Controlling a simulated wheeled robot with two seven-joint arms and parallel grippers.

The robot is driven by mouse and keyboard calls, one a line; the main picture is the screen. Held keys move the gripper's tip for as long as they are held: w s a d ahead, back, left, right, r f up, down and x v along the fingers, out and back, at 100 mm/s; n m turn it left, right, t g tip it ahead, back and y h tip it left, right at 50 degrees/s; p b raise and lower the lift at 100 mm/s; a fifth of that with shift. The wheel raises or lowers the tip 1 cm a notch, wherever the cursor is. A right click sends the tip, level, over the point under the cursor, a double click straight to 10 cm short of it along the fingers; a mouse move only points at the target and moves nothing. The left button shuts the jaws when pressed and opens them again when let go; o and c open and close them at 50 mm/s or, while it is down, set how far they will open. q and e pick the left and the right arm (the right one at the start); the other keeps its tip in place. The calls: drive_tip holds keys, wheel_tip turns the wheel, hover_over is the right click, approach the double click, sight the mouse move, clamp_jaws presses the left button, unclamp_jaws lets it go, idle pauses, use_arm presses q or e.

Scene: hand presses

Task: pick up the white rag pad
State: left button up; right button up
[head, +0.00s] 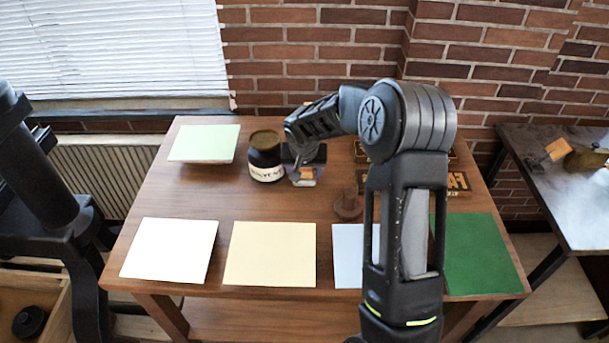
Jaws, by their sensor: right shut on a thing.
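My right gripper (304,174) is over the back middle of the wooden table, just right of a dark jar. It is shut on a small pale thing (308,173), which looks like the white rag pad. Most of it is hidden by the fingers, and its exact shape is hard to tell. It appears at or just above the tabletop; I cannot tell whether it touches. My left gripper is not in view.
The dark solvent jar (265,156) stands close beside the gripper. White (170,250), cream (270,253), pale blue (347,255), dark green (475,255) and light green (204,143) sheets lie on the table (215,205). A brown knobbed object (347,204) stands near my right forearm.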

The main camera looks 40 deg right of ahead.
drive_tip(key=shift+c, duration=0.5)
drive_tip(key=shift+r, duration=0.1)
drive_tip(key=shift+r, duration=0.25)
wheel_tip(320, 180, up, 9)
drive_tip(key=shift+r+b, duration=0.15)
drive_tip(key=shift+b, duration=0.8)
